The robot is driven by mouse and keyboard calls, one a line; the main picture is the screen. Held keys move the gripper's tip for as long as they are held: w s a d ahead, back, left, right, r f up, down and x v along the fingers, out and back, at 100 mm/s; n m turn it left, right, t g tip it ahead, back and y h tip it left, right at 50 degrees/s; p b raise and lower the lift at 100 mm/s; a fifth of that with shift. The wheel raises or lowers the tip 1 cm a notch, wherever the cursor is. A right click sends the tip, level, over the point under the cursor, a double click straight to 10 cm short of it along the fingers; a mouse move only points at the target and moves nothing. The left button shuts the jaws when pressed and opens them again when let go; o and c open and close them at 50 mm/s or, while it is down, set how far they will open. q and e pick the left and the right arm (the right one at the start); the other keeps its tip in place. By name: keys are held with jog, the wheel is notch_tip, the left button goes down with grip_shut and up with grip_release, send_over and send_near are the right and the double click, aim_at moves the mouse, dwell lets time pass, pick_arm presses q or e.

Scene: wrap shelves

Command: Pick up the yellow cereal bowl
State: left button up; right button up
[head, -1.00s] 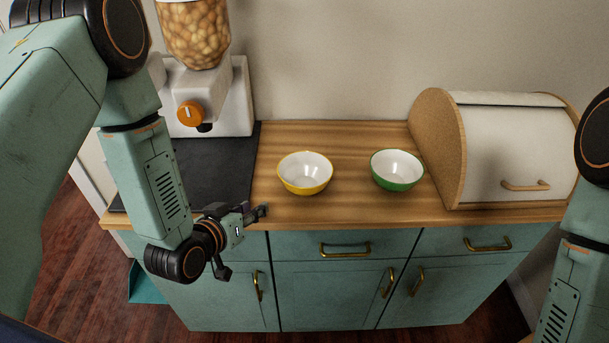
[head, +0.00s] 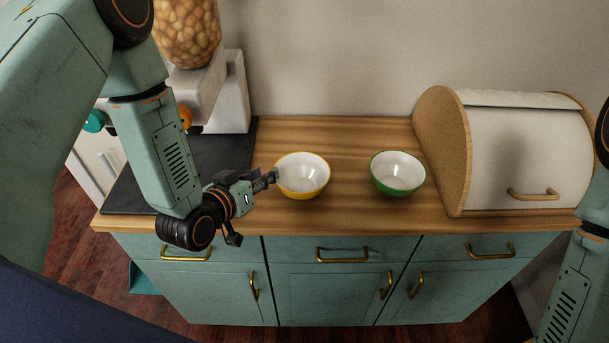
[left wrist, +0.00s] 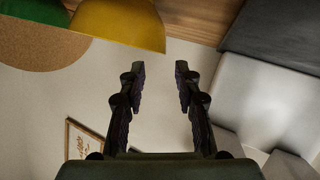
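The yellow cereal bowl (head: 303,181), white inside, stands upright on the wooden counter (head: 340,218). My left gripper (head: 270,180) is at its left side, with the fingertips close to its rim in the head view; I cannot tell whether they touch. In the left wrist view the two fingers (left wrist: 160,75) are spread with nothing between them. The yellow bowl (left wrist: 120,22) shows there at the upper left, beyond the fingertips and off to one side. My right gripper is out of view; only part of my right arm shows at the right edge.
A green bowl (head: 398,178) stands to the right of the yellow one, with a gap between. A bread box (head: 525,150) stands at the right. A dispenser (head: 225,95) and a dark mat (head: 215,158) are at the left. The counter's front strip is clear.

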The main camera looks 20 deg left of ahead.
aim_at(278, 167)
pick_arm(q)
jog(key=shift+f+x, duration=0.15)
jog(key=shift+x, duration=1.75)
jog(key=shift+f+x, duration=0.15)
jog(key=shift+x, duration=1.8)
jog(key=shift+s, duration=0.15)
jog(key=shift+c, duration=0.4)
grip_shut()
